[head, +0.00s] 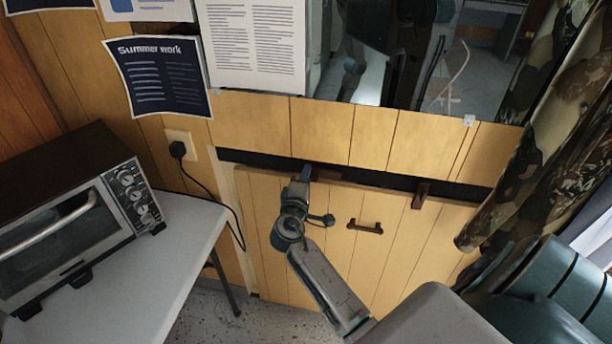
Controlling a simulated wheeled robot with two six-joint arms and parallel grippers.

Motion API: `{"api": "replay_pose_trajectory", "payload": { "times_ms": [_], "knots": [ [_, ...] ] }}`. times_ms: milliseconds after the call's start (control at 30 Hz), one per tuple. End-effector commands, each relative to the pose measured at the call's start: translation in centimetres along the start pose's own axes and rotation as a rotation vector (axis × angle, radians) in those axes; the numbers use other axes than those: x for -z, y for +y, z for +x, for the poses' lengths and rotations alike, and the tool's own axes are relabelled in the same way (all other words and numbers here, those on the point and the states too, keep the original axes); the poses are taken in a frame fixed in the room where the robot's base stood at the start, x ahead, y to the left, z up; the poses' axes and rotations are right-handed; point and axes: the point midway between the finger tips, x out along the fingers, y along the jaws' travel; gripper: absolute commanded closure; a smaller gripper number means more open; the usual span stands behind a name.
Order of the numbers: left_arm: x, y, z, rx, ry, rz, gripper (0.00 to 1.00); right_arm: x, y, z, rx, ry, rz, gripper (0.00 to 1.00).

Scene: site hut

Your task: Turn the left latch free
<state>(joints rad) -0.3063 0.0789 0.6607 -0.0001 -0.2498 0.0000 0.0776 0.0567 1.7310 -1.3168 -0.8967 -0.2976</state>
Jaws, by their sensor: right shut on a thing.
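A wooden plank panel (400,255) is set in the wall below a dark gap. My right gripper (304,176) is at the panel's top edge, on the left side, and is shut on the left latch, which it mostly hides. I cannot tell how far the latch is turned. The right latch (421,194) is a dark brown bar that stands roughly upright across the panel's top edge. A dark handle (365,227) is fixed on the panel between and below the latches. My left gripper is not in view.
A toaster oven (75,225) stands on a pale table (185,250) at the left. Its black cord (215,200) runs to a wall outlet. A camouflage curtain (560,120) hangs at the right. A mirror-like pane (400,55) is above the panel.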

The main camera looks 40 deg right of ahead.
Motion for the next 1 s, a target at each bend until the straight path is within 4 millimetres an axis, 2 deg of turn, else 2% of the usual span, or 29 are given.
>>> {"api": "replay_pose_trajectory", "payload": {
  "times_ms": [533,567,600,867,1000],
  "knots": [
    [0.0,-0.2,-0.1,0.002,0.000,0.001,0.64,0.0,0.2,0.1,-0.005,-0.001,-0.028,1.00],
    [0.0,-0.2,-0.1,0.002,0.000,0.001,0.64,0.0,0.2,0.1,-0.005,-0.001,-0.028,0.73],
    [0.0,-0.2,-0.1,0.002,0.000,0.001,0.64,0.0,0.2,0.1,-0.005,-0.001,-0.028,0.68],
    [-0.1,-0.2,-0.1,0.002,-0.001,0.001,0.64,0.0,0.1,0.0,-0.002,0.000,-0.026,0.68],
    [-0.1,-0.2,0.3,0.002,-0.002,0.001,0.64,0.1,-0.2,-1.1,0.000,0.001,-0.022,0.68]
  ]
}}
